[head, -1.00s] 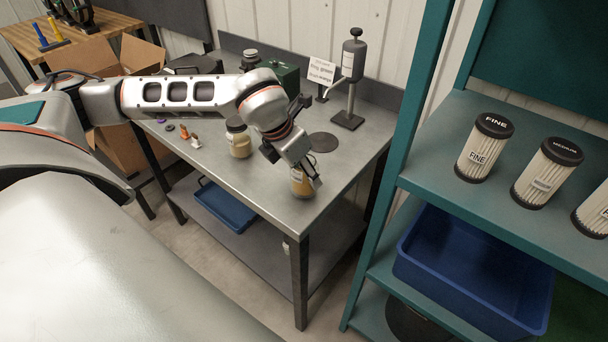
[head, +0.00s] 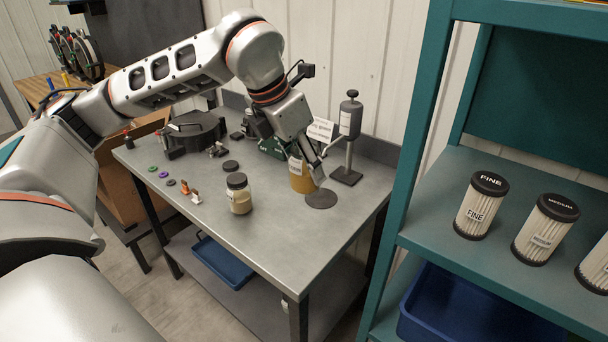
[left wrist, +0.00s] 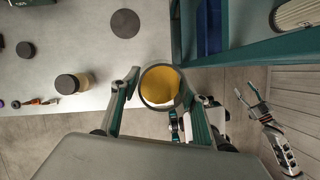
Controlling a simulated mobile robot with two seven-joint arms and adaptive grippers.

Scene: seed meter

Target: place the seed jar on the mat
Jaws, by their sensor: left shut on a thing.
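The seed jar (head: 301,178) is glass with a pale label and yellow-orange contents. My left gripper (head: 311,160) is shut on it and holds it upright, seemingly above the table. In the left wrist view, the jar (left wrist: 160,86) shows an open top between the fingers. The mat (head: 321,198) is a dark round disc on the table; in the left wrist view the mat (left wrist: 125,23) is bare and apart from the jar. My right gripper (left wrist: 247,92) appears open and empty at the right of the left wrist view.
A black-lidded jar (head: 239,199) and a loose dark lid (head: 230,165) stand left of the mat. A grey dispenser on a stand (head: 348,140) is behind it. The teal shelf (head: 415,190) with filters rises at right. The table's front right is clear.

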